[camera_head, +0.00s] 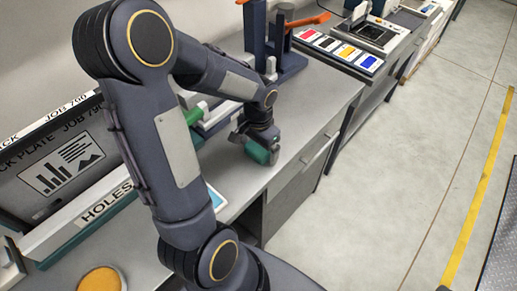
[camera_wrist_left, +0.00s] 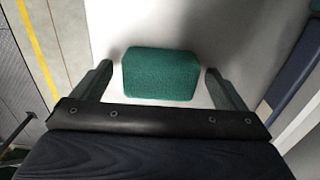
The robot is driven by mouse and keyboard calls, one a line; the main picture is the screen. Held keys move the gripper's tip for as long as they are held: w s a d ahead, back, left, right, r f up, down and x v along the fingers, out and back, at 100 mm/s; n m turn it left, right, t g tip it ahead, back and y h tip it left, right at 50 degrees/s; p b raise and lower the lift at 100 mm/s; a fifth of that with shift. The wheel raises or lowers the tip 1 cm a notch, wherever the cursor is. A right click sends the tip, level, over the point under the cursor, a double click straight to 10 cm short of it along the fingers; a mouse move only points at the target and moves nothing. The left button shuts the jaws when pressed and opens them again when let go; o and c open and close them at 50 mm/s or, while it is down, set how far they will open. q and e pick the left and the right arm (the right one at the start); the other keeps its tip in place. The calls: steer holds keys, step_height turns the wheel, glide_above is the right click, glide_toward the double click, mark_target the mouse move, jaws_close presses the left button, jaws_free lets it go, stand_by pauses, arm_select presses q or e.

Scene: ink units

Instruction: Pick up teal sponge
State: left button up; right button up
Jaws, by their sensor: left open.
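The teal sponge (camera_head: 258,152) lies on the grey counter near its front edge in the head view. It shows as a textured teal block (camera_wrist_left: 161,74) in the left wrist view. My left gripper (camera_head: 257,146) is over the sponge, pointing down. In the wrist view its open fingers (camera_wrist_left: 158,85) stand on either side of the sponge, with a small gap at each side. The gripper hides part of the sponge in the head view. My right gripper is not in view.
A green cylinder (camera_head: 195,115) lies behind my arm. A dark blue stand with an orange lever (camera_head: 310,20) and a tray of colour patches (camera_head: 340,50) stand further along the counter. The floor at right is clear.

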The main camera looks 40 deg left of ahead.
arm_select(q)
steer(key=shift+f, duration=0.15)
steer(key=c, duration=1)
steer(key=shift+c, duration=0.2)
steer(key=shift+r, duration=0.75)
steer(key=s+d+r+b, duration=0.1)
steer(key=s+d+r, duration=0.6)
steer(key=s+r, duration=0.4)
steer(key=shift+s+d+r, duration=0.15)
steer(key=shift+s+r, duration=0.1)
steer(key=shift+s, duration=0.3)
